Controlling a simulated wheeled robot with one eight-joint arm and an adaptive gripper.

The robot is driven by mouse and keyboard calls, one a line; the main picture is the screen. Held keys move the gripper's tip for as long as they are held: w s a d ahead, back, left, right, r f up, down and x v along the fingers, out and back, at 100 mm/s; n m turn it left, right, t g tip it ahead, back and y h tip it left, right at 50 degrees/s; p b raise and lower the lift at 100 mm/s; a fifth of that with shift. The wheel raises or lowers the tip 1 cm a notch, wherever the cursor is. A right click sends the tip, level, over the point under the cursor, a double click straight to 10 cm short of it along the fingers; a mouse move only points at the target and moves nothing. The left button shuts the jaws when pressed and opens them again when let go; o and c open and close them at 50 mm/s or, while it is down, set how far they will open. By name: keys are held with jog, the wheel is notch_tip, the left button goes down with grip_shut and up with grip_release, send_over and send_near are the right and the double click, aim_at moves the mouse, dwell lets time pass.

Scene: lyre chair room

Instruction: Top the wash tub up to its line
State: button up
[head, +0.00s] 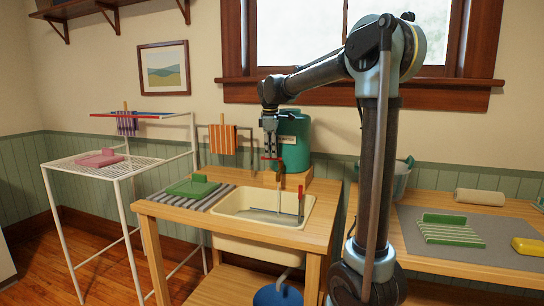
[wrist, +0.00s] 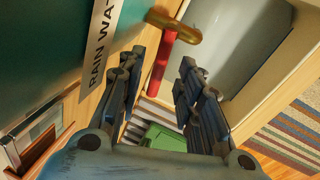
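The cream wash tub (head: 250,238) is set into a wooden stand, with greyish water (head: 262,214) inside. A green rain-water barrel (head: 294,130) stands behind it. The barrel's brass tap (wrist: 178,27) has a red lever (wrist: 162,62), which also shows in the head view (head: 272,159). My gripper (head: 270,147) is just above the tap, pointing down. In the wrist view my gripper (wrist: 158,85) is open, with the red lever showing between its fingers. Contact cannot be told. The tub's line is not clear, but a red-marked upright strip (head: 300,202) shows at its right side.
A green item (head: 193,187) lies on the striped drainboard left of the tub. A white drying rack (head: 100,168) holds a pink item. A striped cloth (head: 222,139) hangs behind. A side table at right holds a grey mat (head: 410,213), green ridged board and yellow block.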

notch_tip(320, 180, up, 10)
jog(key=s, duration=0.1)
jog(key=shift+s+f, duration=0.25)
jog(key=shift+s, duration=0.1)
dwell(7.1)
